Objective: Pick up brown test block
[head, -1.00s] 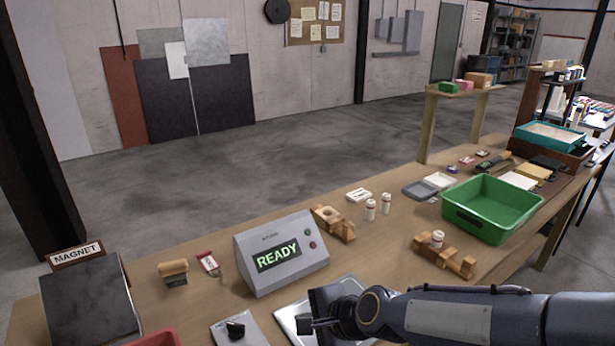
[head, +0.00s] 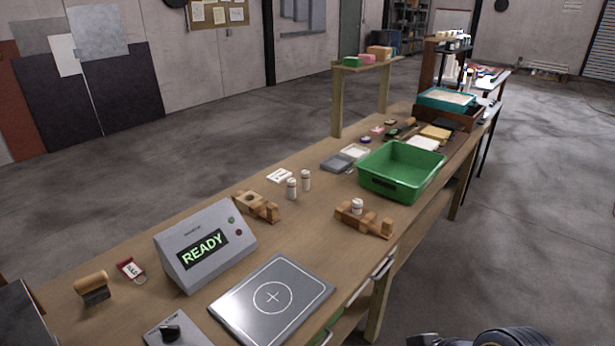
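A brown block (head: 379,52) sits at the right end of a small raised wooden shelf (head: 350,68) at the back of the bench. A pink block (head: 366,59) and a green block (head: 352,61) stand beside it, to its left. My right arm shows only as a dark piece at the bottom edge, far from the shelf. Its fingertips cannot be made out. My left gripper is not in view.
A green bin (head: 372,189), wooden holders (head: 363,219), white bottles (head: 291,189), a READY display box (head: 185,270) and a metal plate (head: 232,301) stand on the long bench. Open floor lies right of the bench.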

